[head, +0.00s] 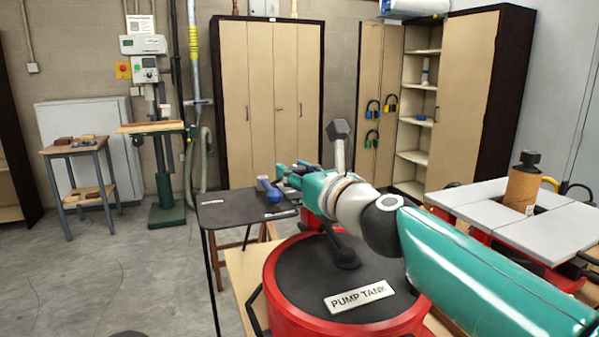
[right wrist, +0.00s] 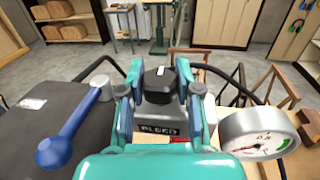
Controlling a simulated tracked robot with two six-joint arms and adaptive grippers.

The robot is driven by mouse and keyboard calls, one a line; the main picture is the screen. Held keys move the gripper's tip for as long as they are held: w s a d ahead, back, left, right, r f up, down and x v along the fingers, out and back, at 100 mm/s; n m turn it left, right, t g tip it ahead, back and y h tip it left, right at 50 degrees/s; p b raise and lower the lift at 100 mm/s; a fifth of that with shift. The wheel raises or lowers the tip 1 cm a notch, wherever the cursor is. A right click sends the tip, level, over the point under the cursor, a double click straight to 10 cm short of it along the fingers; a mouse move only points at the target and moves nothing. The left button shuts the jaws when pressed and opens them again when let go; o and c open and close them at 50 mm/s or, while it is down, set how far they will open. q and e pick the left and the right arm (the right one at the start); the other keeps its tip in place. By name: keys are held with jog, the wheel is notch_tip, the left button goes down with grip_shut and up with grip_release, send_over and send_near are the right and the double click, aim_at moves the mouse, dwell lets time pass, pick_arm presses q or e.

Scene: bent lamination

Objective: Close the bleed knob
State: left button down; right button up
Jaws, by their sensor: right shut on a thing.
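The bleed knob (right wrist: 158,84) is black with a white mark on top. It sits on a grey block (right wrist: 163,116) labelled BLEED in the right wrist view. My right gripper (right wrist: 163,74) is shut on the knob, with one teal finger on each side of it. In the head view my right gripper (head: 287,174) reaches over the dark side table (head: 240,211), and the knob is hidden there. My left gripper is not in view.
A blue lever (right wrist: 72,130) stands left of the knob and a round gauge (right wrist: 258,134) stands close on the right. A red pump tank (head: 285,308) with a black lid lies below my right arm. Open floor is at the left.

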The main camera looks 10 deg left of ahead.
aim_at(298, 167)
jog(key=shift+r+m+t+h+p, duration=0.25)
jog(key=shift+m+t+h+p, duration=0.25)
jog(key=shift+t, duration=0.1)
grip_shut()
jog(key=shift+m+t+h+p, duration=0.45)
jog(key=shift+m+t+h, duration=0.35)
jog(key=shift+h, duration=0.4)
jog(key=shift+d+f+m+h, duration=0.1)
jog(key=shift+f+m+h, duration=0.05)
jog(key=shift+m+h, duration=0.15)
jog(key=o, duration=1.1)
grip_release()
jog(key=shift+w, duration=0.1)
jog(key=shift+r, duration=4.9)
